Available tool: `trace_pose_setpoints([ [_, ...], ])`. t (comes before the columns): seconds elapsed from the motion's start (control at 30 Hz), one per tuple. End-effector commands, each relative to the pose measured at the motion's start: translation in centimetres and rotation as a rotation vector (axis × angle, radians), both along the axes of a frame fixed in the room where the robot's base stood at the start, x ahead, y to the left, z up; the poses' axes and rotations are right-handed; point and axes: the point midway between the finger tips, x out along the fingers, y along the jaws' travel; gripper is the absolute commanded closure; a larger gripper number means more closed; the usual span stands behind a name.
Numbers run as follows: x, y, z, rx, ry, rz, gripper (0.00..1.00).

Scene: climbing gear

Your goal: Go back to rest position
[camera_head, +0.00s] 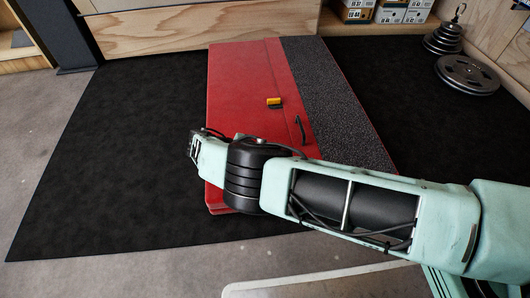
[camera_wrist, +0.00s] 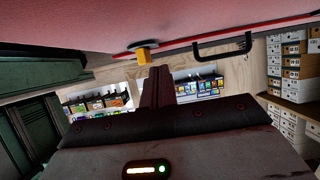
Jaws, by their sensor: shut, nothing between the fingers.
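My gripper (camera_wrist: 158,72) shows in the wrist view with its two dark fingers together and nothing between them. In the head view my pale green arm reaches in from the right over the near end of a red pad (camera_head: 238,80); the gripper's fingertips cannot be made out there. The pad has a yellow piece (camera_head: 273,101) and a black handle (camera_head: 300,129) on top. In the wrist view the yellow piece (camera_wrist: 143,55) is just beyond the fingers, and the handle (camera_wrist: 222,47) is to the right. I cannot tell whether the fingers touch anything.
The pad, with a grey speckled strip (camera_head: 340,95), lies on a black mat (camera_head: 120,150). Weight plates (camera_head: 468,73) sit at the far right. Shoe boxes (camera_head: 400,12) stand on a shelf behind, beside a wooden panel (camera_head: 200,30). The mat left of the pad is clear.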

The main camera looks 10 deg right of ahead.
Motion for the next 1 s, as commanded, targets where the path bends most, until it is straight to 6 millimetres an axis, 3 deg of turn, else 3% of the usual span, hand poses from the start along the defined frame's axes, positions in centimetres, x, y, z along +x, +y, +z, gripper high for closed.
trace_pose_setpoints([
  [0.27,0.0,0.2,0.0,-0.001,0.000,-0.001,1.00],
  [0.43,0.6,-0.2,2.1,0.050,0.062,-0.021,1.00],
  [0.7,1.2,-2.1,10.9,0.362,0.405,-0.015,1.00],
  [1.0,-2.5,-2.2,21.4,0.757,0.748,0.248,1.00],
])
